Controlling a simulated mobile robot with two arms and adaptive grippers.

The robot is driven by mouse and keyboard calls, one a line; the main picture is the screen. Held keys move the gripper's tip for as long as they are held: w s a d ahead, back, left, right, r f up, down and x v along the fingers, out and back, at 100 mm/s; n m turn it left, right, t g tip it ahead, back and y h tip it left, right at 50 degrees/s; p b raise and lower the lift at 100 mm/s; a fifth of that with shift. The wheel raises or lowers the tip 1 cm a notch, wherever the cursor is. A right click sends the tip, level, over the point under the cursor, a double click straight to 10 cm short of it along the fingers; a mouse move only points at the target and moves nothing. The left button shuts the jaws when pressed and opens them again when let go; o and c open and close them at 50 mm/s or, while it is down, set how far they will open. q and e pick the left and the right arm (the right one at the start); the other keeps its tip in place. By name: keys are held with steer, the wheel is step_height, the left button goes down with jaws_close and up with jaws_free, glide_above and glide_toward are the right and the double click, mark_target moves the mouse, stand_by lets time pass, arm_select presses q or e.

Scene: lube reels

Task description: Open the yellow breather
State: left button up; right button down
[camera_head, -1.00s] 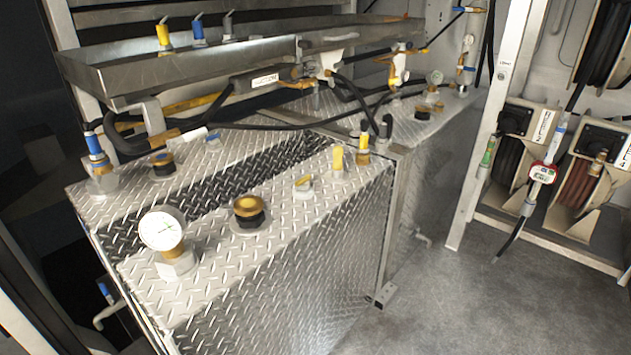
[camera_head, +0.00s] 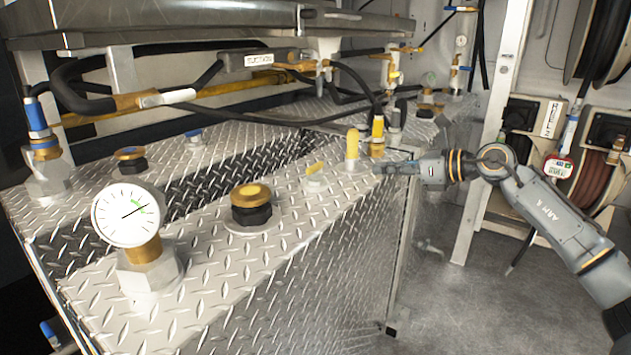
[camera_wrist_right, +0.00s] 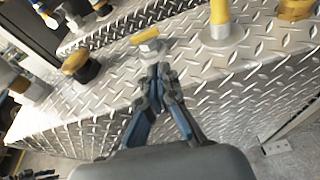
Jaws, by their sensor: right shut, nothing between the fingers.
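Several fittings with yellow parts stand on the diamond-plate tank top. A small pale fitting with a flat yellow lever (camera_head: 316,172) is near the front right edge; it also shows in the right wrist view (camera_wrist_right: 147,42). A yellow upright cylinder (camera_head: 352,144) stands behind it, also in the right wrist view (camera_wrist_right: 220,22). I cannot tell for sure which one is the breather. My right gripper (camera_head: 381,169) is shut and empty, at the tank's right edge. In the right wrist view its fingertips (camera_wrist_right: 160,70) point at the lever fitting, seemingly just short of it. My left gripper is not in view.
A round gauge (camera_head: 127,215) and a brass-topped black cap (camera_head: 251,203) stand on the tank top. Another yellow-topped fitting (camera_head: 377,135) is behind the cylinder. Black hoses and a metal tray (camera_head: 170,20) hang above the back. Hose reels stand at right.

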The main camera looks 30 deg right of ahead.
steer(key=s+r, duration=0.2)
steer(key=p, duration=0.4)
glide_toward(321, 164)
steer(key=shift+n, duration=0.4)
steer(key=p+x, duration=0.1)
steer(key=x, duration=0.5)
steer(key=shift+s+f, duration=0.1)
steer(key=shift+w+a, duration=0.2)
steer(key=shift+w, duration=0.25)
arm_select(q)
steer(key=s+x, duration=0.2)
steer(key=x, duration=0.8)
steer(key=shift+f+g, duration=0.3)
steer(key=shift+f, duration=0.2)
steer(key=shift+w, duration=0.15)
arm_select(e)
steer(key=shift+d, duration=0.1)
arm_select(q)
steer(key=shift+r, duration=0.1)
arm_select(e)
steer(key=shift+n, duration=0.3)
